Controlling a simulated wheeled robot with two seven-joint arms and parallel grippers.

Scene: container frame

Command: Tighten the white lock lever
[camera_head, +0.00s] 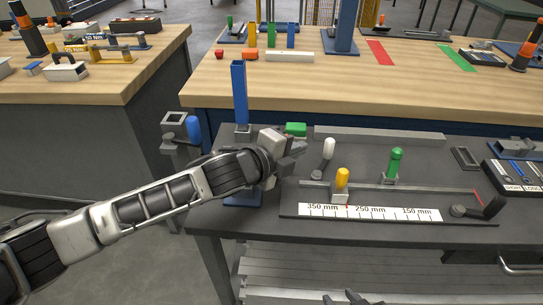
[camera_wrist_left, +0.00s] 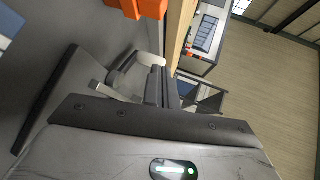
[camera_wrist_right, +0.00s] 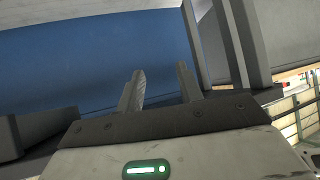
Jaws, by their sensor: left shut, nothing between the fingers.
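The white lock lever (camera_head: 328,148) stands tilted on the dark fixture table, behind the ruler strip, its white knob up. My left gripper (camera_head: 297,147) is just left of the knob, its fingers shut and empty. In the left wrist view the shut fingers (camera_wrist_left: 160,88) lie close to a pale rounded part (camera_wrist_left: 126,72), which looks like the lever; I cannot tell whether they touch. My right gripper (camera_head: 350,297) shows only at the bottom edge of the head view. In the right wrist view its two fingers (camera_wrist_right: 160,90) are apart with nothing between them.
A yellow-knobbed lever (camera_head: 342,178) and a green-handled lever (camera_head: 395,163) stand near the ruler strip (camera_head: 370,213). A blue post (camera_head: 239,92) and a blue handle (camera_head: 194,130) are at the left. A wooden bench (camera_head: 330,80) with parts lies behind.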

